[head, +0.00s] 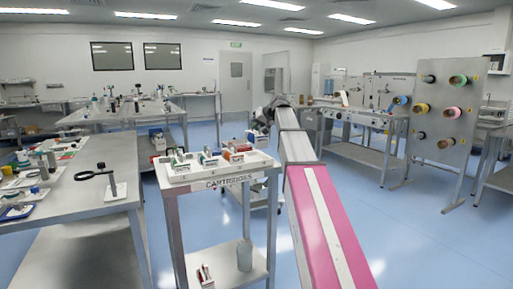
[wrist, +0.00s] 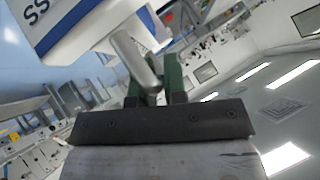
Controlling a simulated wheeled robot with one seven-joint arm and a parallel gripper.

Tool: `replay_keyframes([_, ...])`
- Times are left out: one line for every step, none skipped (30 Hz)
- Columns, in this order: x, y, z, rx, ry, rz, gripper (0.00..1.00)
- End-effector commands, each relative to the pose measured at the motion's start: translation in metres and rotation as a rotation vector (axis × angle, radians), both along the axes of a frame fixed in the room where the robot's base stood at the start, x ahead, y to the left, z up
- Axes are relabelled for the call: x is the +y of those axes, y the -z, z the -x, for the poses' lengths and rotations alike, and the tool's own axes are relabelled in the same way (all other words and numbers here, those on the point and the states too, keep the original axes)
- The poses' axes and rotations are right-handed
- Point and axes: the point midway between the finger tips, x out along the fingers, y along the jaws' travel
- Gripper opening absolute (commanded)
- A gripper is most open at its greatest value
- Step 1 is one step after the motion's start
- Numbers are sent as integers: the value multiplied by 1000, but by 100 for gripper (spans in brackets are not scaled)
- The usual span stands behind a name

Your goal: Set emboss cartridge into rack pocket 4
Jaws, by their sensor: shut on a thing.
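In the wrist view, my gripper (wrist: 155,78) is shut on the grey metal stem of a white block with a blue band (wrist: 85,22). The letters "SS" show on the block, which fits the emboss cartridge; the rest of it is cut off by the frame. In the head view, my arm reaches away past the right side of the cartridge stand, and my gripper (head: 262,118) is small near its far end.
The metal stand (head: 228,184) is labelled "CARTRIDGES" and has a lower shelf with a grey container (head: 244,255). A long metal bench (head: 75,207) is at left. A machine table (head: 370,120) and a spool panel (head: 440,125) are at right. Blue floor is open at right.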

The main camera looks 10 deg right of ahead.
Motion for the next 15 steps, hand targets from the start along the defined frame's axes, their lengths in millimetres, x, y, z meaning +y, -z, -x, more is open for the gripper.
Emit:
replay_keyframes([0, 10, 1, 0, -1, -1, 0])
replay_keyframes([0, 15, 1, 1, -1, 0, 0])
replay_keyframes([0, 22, 1, 1, -1, 0, 0])
replay_keyframes([0, 27, 1, 0, 0, 0, 0])
replay_keyframes([0, 30, 1, 0, 0, 0, 0])
replay_keyframes([0, 34, 1, -1, 0, 0, 0])
replay_keyframes([0, 36, 1, -1, 0, 0, 0])
replay_keyframes([0, 38, 1, -1, 0, 0, 0])
replay_keyframes([0, 40, 0, -1, 0, 0, 0])
replay_keyframes([0, 43, 0, -1, 0, 0, 0])
replay_keyframes([0, 46, 1, -1, -1, 1, 0])
replay_keyframes([0, 50, 1, -1, -1, 1, 0])
replay_keyframes([0, 55, 1, -1, -1, 1, 0])
replay_keyframes([0, 59, 1, -1, -1, 1, 0])
replay_keyframes([0, 64, 1, -1, 0, 1, 0])
